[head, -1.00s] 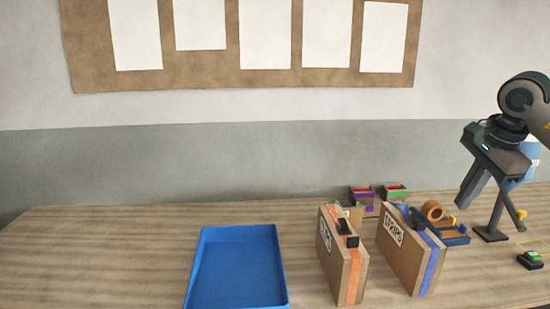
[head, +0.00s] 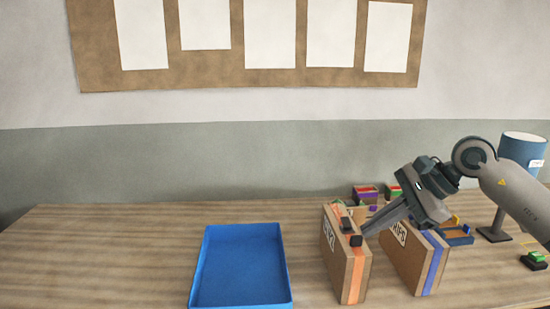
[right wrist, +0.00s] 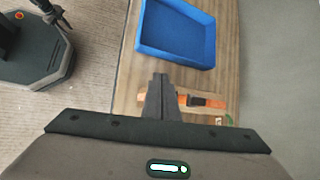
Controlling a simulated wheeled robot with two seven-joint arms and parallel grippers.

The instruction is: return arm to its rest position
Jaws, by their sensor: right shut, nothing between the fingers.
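My right gripper (head: 366,233) reaches in from the right and points down and left. Its fingers are shut and empty, with the tips close to the upper right edge of the cardboard box with an orange stripe (head: 355,278). I cannot tell whether they touch it. In the right wrist view the closed fingers (right wrist: 160,80) show in front of the bench, near the orange stripe of this box (right wrist: 205,101). My left gripper does not show in the head view.
A blue tray (head: 205,270) stands left of the boxes. A box with a purple stripe (head: 430,265) stands under my right arm. The left bench is clear.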

